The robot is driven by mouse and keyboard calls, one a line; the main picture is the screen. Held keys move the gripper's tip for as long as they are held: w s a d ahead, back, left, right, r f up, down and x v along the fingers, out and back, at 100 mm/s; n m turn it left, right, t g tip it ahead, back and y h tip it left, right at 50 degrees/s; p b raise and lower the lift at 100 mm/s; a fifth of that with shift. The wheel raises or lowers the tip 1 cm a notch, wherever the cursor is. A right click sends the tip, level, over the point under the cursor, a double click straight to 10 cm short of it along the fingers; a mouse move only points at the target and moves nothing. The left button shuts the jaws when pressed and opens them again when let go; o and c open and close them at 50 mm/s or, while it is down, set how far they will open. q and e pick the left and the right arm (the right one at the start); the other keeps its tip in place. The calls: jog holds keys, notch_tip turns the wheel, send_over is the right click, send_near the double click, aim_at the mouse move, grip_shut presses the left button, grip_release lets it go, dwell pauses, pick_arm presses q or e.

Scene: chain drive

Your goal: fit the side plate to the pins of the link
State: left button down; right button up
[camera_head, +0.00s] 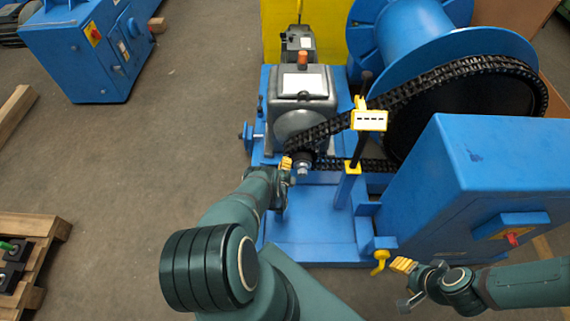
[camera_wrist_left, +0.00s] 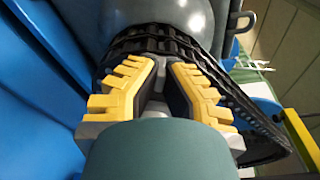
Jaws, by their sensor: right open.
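The black roller chain (camera_head: 330,126) runs from the large drum wheel down to a small sprocket (camera_head: 302,158) at the grey gear unit. It also shows in the left wrist view (camera_wrist_left: 240,100). My left gripper (camera_head: 287,163) is at the chain beside the small sprocket. In the left wrist view its yellow-padded fingers (camera_wrist_left: 162,68) lean together, with their tips close to the chain. A narrow gap shows between them, but I cannot tell whether they hold anything. I cannot make out the side plate or the link's pins. My right gripper (camera_head: 404,268) is open and apart from the chain, at lower right.
A yellow-topped post (camera_head: 369,120) stands just right of the sprocket, close to the chain. A blue cabinet (camera_head: 470,165) with a red switch is at the right. The floor at left is clear up to a pallet (camera_head: 40,226).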

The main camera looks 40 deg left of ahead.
pick_arm(q)
jog(key=c, duration=1.1)
grip_release()
jog(key=shift+o, duration=0.2)
jog(key=v, duration=1.2)
